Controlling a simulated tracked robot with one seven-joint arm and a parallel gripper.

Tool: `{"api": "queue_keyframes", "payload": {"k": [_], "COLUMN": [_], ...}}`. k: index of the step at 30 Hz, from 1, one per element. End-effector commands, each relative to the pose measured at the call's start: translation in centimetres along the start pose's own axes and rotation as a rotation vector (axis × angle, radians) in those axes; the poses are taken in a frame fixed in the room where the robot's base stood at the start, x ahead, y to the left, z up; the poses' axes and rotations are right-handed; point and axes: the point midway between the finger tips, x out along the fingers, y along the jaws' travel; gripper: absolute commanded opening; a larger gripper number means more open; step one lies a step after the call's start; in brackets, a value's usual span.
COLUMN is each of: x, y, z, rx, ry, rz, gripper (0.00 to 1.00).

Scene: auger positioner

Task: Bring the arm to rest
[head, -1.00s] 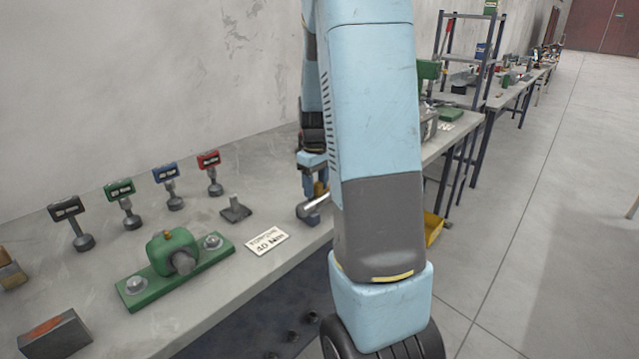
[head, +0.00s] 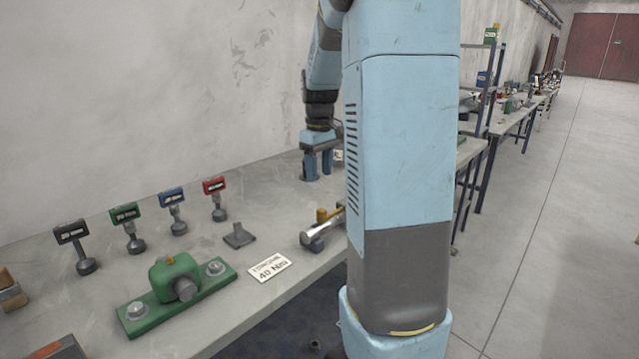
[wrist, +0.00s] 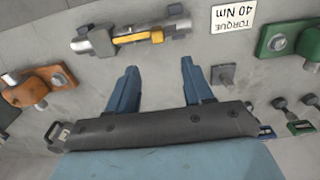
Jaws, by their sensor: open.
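My gripper (head: 317,166) hangs from my raised arm in the head view, pointing down over the far part of the bench. In the wrist view its two blue fingers (wrist: 157,85) are spread apart with only bare bench between them. It is empty. Part of my arm hides the bench to the right of it in the head view.
The grey bench (head: 215,318) runs along the wall. On it stand a green fixture (head: 176,290), several labelled tools (head: 130,230), a torque card (head: 269,268) and a metal tool with a yellow part (head: 322,230). The floor (head: 540,240) at right is clear.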

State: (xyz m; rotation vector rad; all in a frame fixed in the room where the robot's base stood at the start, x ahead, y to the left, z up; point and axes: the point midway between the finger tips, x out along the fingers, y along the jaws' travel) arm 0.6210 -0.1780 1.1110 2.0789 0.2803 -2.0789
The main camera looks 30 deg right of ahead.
Motion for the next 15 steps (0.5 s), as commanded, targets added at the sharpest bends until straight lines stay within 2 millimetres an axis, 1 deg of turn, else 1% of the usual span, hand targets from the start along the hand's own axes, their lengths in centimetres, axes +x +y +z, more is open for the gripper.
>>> {"api": "queue_keyframes", "payload": {"k": [4, 15], "x": [-0.69, -0.73], "y": [-0.02, 0.00], "z": [0.00, 0.01], "rx": [0.000, 0.000], "ry": [0.000, -0.001], "rz": [0.000, 0.000], "gripper": [0.51, 0.51]}}
